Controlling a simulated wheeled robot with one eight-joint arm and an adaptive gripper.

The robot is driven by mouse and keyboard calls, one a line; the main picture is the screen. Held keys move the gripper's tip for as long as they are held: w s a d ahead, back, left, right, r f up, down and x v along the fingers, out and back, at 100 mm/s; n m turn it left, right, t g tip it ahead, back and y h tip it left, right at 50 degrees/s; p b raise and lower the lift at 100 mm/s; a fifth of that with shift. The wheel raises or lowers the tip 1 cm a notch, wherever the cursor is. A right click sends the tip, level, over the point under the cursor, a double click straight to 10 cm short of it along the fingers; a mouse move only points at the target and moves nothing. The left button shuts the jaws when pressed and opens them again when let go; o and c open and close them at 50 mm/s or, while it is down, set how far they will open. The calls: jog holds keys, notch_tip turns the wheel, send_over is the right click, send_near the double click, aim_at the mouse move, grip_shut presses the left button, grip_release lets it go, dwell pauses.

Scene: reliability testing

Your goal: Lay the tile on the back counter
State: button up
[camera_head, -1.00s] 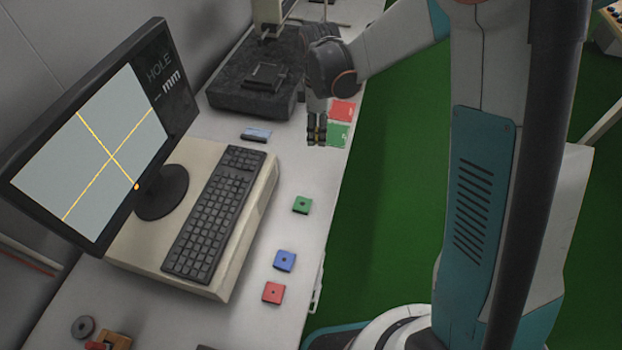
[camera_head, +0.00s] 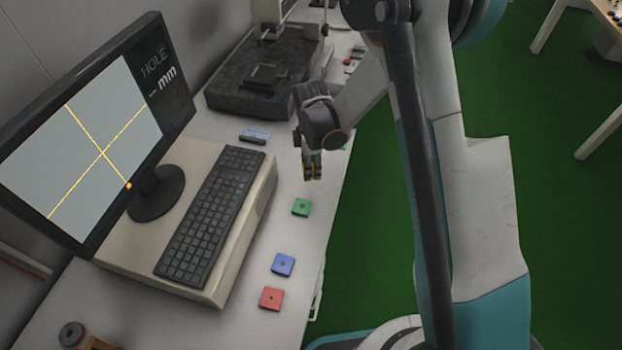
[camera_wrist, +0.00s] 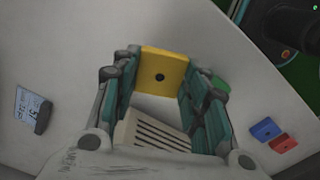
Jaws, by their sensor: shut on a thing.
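A yellow square tile (camera_wrist: 163,74) with a dark centre hole is held between the fingers of my gripper (camera_wrist: 158,88) in the wrist view. In the head view my gripper (camera_head: 312,172) points down over the right edge of the pale counter (camera_head: 290,222), just beyond the green tile; only small yellow bits show at its fingertips. A green tile (camera_head: 301,207), a blue tile (camera_head: 283,264) and a red tile (camera_head: 271,298) lie flat in a loose row on the counter. Which counter is the back one cannot be told.
A keyboard (camera_head: 212,213) and monitor (camera_head: 95,145) stand on a beige unit at the left. A small blue-faced device (camera_head: 254,136) and a dark stone block (camera_head: 262,88) lie farther along. Another table (camera_head: 602,14) shows at top right. Bare counter surrounds the tiles.

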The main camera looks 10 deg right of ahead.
aim_at(311, 183)
jog(key=shift+f+b, duration=0.65)
jog(key=shift+f, duration=1.95)
jog(key=shift+f, duration=0.1)
jog(key=o, duration=1.1)
jog(key=shift+c, duration=0.2)
